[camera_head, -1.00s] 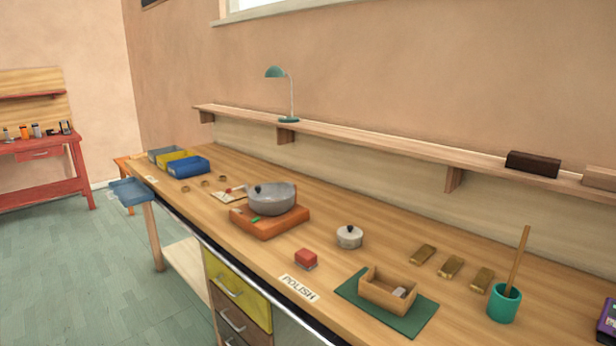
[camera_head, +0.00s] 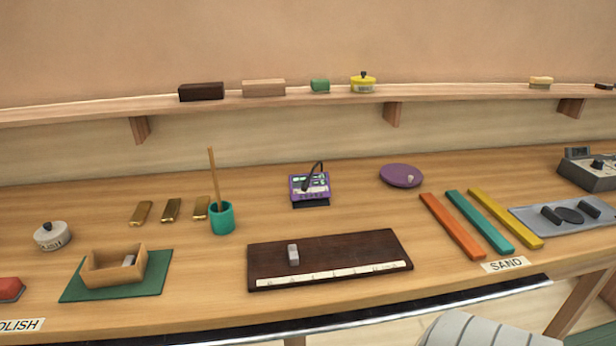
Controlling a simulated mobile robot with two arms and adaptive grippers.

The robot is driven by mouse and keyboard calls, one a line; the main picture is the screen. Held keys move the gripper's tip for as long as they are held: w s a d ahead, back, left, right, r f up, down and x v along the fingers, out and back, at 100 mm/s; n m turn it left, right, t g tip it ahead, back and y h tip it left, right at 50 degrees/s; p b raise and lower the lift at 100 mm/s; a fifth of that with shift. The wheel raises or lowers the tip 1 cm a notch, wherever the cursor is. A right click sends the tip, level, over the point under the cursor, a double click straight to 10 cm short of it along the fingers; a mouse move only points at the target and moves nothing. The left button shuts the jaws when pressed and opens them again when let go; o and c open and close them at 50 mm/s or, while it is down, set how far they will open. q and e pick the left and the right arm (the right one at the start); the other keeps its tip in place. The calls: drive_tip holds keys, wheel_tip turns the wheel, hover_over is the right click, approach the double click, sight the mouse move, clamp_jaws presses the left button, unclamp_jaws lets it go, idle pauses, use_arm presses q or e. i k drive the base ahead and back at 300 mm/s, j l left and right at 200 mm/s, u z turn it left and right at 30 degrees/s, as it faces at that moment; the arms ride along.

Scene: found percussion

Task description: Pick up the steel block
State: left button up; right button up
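Two small grey blocks are in view, and I cannot tell for certain which one is the steel block. One grey block (camera_head: 293,255) stands on a dark brown board (camera_head: 350,250) with a pale marked strip along its front edge. The other grey block (camera_head: 129,260) lies inside an open wooden box (camera_head: 100,275), partly hidden by its walls. The box sits on a green mat (camera_head: 155,272). Neither of my grippers shows in the view.
Brass bars (camera_head: 171,210), a teal cup (camera_head: 222,220) with a stick and a purple device (camera_head: 309,188) stand behind. Coloured strips (camera_head: 480,222) and a grey tray (camera_head: 530,222) lie to the right. A rounded, striped grey shape (camera_head: 480,330) rises at the bottom right.

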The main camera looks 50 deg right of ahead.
sight(293, 254)
drive_tip(key=z, duration=1.45)
